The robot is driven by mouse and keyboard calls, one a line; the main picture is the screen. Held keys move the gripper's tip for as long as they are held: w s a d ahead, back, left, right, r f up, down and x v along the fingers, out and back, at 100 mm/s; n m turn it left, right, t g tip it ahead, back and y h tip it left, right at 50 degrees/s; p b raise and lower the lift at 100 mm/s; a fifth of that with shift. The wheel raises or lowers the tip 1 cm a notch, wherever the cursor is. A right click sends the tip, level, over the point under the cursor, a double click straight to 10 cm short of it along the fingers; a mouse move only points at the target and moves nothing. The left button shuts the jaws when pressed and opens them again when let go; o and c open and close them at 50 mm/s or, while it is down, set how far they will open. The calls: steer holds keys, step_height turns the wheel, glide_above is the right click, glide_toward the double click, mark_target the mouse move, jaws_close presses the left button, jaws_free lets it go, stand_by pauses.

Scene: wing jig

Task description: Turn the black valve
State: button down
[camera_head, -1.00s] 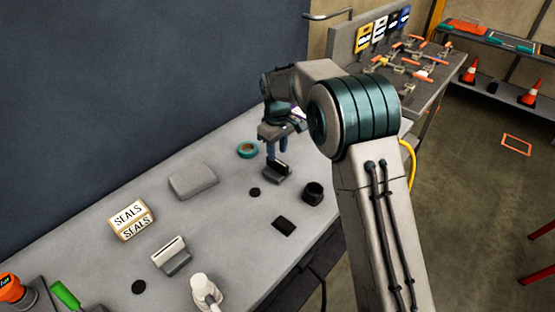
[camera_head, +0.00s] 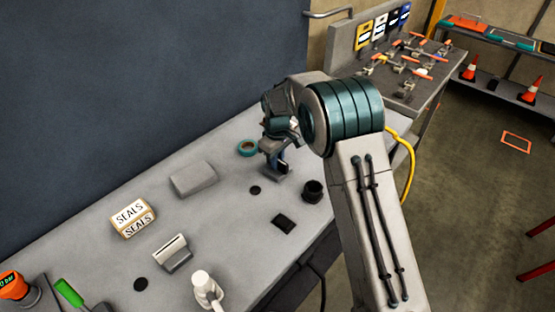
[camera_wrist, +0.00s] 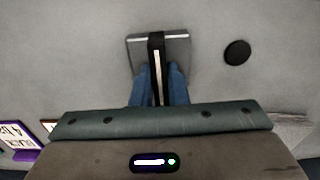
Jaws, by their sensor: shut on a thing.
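The black valve is a thin upright black handle (camera_wrist: 156,44) with a pale strip along its top edge, standing on a grey base (camera_wrist: 178,48). In the wrist view my gripper (camera_wrist: 159,82) has its blue fingers on both sides of the handle, shut on it. In the head view my gripper (camera_head: 280,160) is low at the valve on the far part of the bench, and my wrist hides most of the valve. A similar valve with a white handle (camera_head: 172,246) stands on a grey base nearer the front.
Around the gripper on the bench (camera_head: 225,225) are a teal tape roll (camera_head: 248,148), a black cup (camera_head: 314,191), a black disc (camera_head: 255,190) and a flat black square (camera_head: 283,224). A grey block (camera_head: 194,179) and a SEALS box (camera_head: 133,218) stand to the left.

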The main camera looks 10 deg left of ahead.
steer(key=shift+m, duration=0.3)
steer(key=m+b, duration=0.2)
steer(key=m, duration=0.1)
steer(key=shift+m, duration=0.3)
steer(key=m+b, duration=0.1)
steer(key=m, duration=0.3)
steer(key=shift+m, duration=0.3)
steer(key=m, duration=0.4)
steer(key=shift+b, duration=0.4)
steer(key=m, duration=0.5)
steer(key=c, duration=1.4)
jaws_free()
steer(key=shift+c, duration=0.2)
steer(key=shift+r, duration=0.1)
